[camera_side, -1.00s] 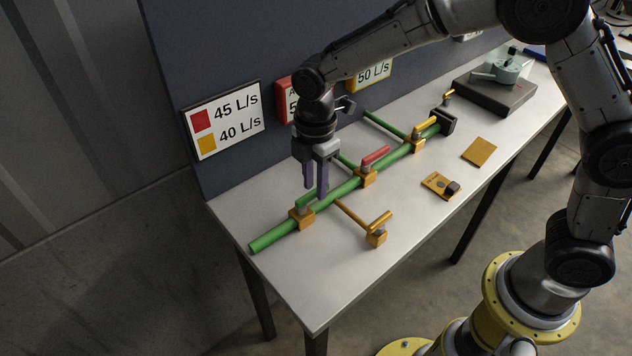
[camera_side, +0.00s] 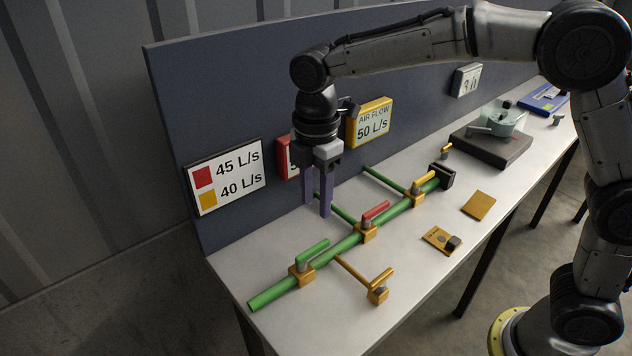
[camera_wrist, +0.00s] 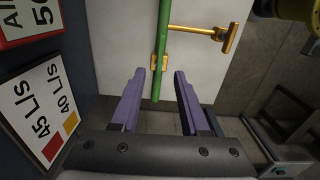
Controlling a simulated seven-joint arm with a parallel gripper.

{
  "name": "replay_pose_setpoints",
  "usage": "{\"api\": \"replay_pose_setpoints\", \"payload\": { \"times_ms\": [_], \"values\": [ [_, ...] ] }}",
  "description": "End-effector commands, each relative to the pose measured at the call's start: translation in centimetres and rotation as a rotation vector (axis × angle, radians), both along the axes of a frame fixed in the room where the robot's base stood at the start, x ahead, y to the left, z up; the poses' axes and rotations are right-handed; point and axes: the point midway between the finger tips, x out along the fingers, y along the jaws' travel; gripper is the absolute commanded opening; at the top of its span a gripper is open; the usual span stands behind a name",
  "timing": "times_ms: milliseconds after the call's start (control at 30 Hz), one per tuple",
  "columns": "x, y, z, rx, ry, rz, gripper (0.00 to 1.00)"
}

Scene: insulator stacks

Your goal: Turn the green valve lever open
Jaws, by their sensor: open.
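The green valve lever (camera_side: 313,251) sits on the orange valve block (camera_side: 301,275) nearest the left end of the green pipe (camera_side: 270,294). It lies roughly parallel to the pipe. My gripper (camera_side: 317,210) is open and empty, fingers pointing down, above the lever and apart from it. In the wrist view my gripper (camera_wrist: 158,73) has its two purple fingers on either side of the green pipe line, near an orange block (camera_wrist: 160,61). There, lever and pipe are hard to tell apart.
A red lever (camera_side: 375,211) and a yellow lever (camera_side: 424,178) stand further along the pipe. A yellow handle (camera_side: 381,279) sits on a side branch. A back panel with signs (camera_side: 226,177) runs behind the table. The table's front left (camera_side: 325,320) is clear.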

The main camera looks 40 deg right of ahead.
Motion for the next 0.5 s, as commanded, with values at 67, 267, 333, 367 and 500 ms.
{"api": "replay_pose_setpoints", "payload": {
  "times_ms": [67, 267, 333, 367, 500],
  "values": [
    [0.0, 0.0, 1.2, 0.001, -0.002, 0.0, 0.45],
    [0.0, 0.0, 2.8, 0.0, 0.0, 0.0, 0.45],
    [0.0, 0.0, 3.0, 0.0, 0.001, 0.0, 0.45],
    [0.0, 0.0, 3.1, 0.0, 0.001, 0.0, 0.45],
    [0.0, 0.0, 3.1, -0.001, 0.001, 0.0, 0.45]
  ]
}}
